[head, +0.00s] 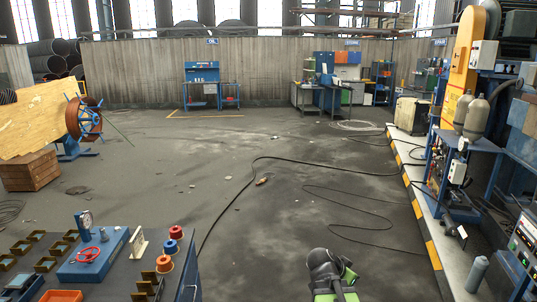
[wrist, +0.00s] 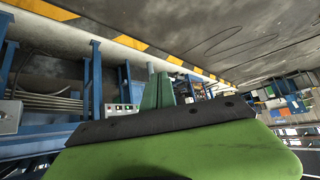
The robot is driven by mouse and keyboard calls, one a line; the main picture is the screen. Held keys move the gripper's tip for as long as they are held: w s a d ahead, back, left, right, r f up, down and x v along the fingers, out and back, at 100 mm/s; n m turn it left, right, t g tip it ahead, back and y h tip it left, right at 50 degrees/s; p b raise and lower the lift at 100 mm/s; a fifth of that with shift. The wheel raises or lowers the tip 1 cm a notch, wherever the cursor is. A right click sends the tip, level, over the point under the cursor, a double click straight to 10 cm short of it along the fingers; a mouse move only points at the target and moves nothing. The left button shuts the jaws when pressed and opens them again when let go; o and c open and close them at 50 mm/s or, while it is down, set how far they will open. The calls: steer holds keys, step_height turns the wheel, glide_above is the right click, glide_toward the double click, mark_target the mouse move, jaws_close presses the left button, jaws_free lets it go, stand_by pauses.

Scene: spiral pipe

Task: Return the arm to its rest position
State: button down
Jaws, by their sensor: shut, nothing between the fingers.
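My gripper (wrist: 158,88) shows in the wrist view as narrow green fingers beyond a dark bar and a wide green body. The fingers are together with nothing between them. In the head view, my black and green arm (head: 326,270) shows at the bottom edge, right of centre, folded low above the dark floor. The fingertips cannot be made out there. The wrist view is tilted, with the yellow and black kerb stripe running diagonally across its top.
A dark workbench (head: 115,285) with colored spools stands at lower left. Blue machinery (head: 455,165) and a grey bottle (head: 477,273) stand on the right, behind the striped kerb (head: 418,210). A black cable (head: 335,160) crosses the floor. The middle floor is mostly open.

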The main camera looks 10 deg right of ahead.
steer(key=s+a+f+n+g+y, duration=0.1)
steer(key=s+a+f+n+y, duration=0.1)
steer(key=a, duration=0.4)
steer(key=s+a+f+n+g+y, duration=0.2)
steer(key=s+a+n+y, duration=0.1)
steer(key=a+n, duration=0.3)
steer(key=s+a+f+n+g+y, duration=0.1)
steer(key=s+a+f+n+y, duration=0.1)
steer(key=a, duration=0.4)
steer(key=shift+s+a+f+n+g+y, duration=0.3)
steer(key=shift+s+a+f+n+y, duration=0.15)
steer(key=shift+s+n, duration=0.7)
steer(key=shift+d, duration=0.2)
